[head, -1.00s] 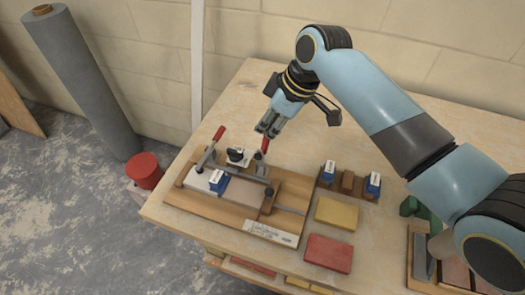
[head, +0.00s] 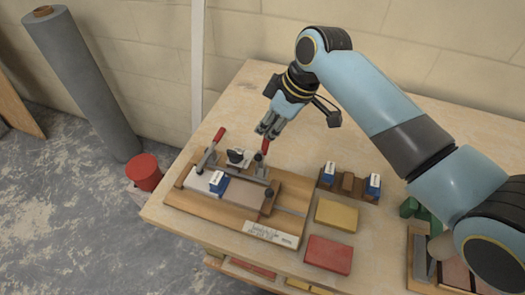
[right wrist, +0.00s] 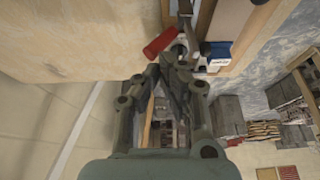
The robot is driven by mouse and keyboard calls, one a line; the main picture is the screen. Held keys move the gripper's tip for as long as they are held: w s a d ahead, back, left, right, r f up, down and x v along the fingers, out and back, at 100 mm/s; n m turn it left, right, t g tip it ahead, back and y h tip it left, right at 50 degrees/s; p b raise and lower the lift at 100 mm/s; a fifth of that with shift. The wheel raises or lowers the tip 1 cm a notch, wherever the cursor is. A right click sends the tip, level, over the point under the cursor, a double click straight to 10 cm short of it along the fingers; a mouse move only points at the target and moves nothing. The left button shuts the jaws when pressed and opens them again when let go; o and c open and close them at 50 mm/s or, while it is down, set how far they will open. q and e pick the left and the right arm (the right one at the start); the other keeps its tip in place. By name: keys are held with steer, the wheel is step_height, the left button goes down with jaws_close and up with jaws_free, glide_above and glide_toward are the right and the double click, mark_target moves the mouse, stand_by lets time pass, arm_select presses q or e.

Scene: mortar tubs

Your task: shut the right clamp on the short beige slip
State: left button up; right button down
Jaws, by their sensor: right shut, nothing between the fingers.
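The right clamp (head: 261,164) stands at the back of the wooden fixture board (head: 220,216). Its red handle (head: 265,146) points up, and it shows in the right wrist view (right wrist: 163,42). A beige-brown slip (head: 238,191) lies in the right half of the fixture; I take it for the short beige slip. It is beside a paler slip (head: 200,180). My right gripper (head: 269,130) is shut and empty, close to the top of the red handle; contact cannot be told. In the right wrist view its fingertips (right wrist: 174,56) are beside the handle. My left gripper is not in view.
The left clamp's red handle (head: 218,134) slants up. A blue block (head: 218,182) sits on the slips. A wooden rack (head: 347,184) with blue items, a yellow block (head: 336,215) and a red block (head: 328,254) lie right of the board. Bare tabletop is behind it.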

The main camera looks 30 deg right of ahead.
steer(key=shift+f, duration=0.1)
steer(key=shift+w+d+f+b, duration=0.2)
steer(key=shift+f+b, duration=0.05)
steer(key=shift+f, duration=0.1)
steer(key=shift+w+d+f+b, duration=0.15)
steer(key=shift+d+f+b, duration=0.1)
steer(key=shift+f, duration=0.2)
steer(key=shift+w+d+f+b, duration=0.15)
steer(key=shift+f+b, duration=0.1)
steer(key=shift+f, duration=0.15)
steer(key=shift+w+d+f+b, duration=0.1)
steer(key=shift+w+f+b, duration=0.05)
steer(key=shift+f+b, duration=0.15)
step_height(320, 180, up, 5)
steer(key=p, duration=0.5)
steer(key=shift+f, duration=0.15)
steer(key=shift+r+p, duration=0.35)
steer(key=shift+p, duration=0.1)
steer(key=shift+r, duration=0.8)
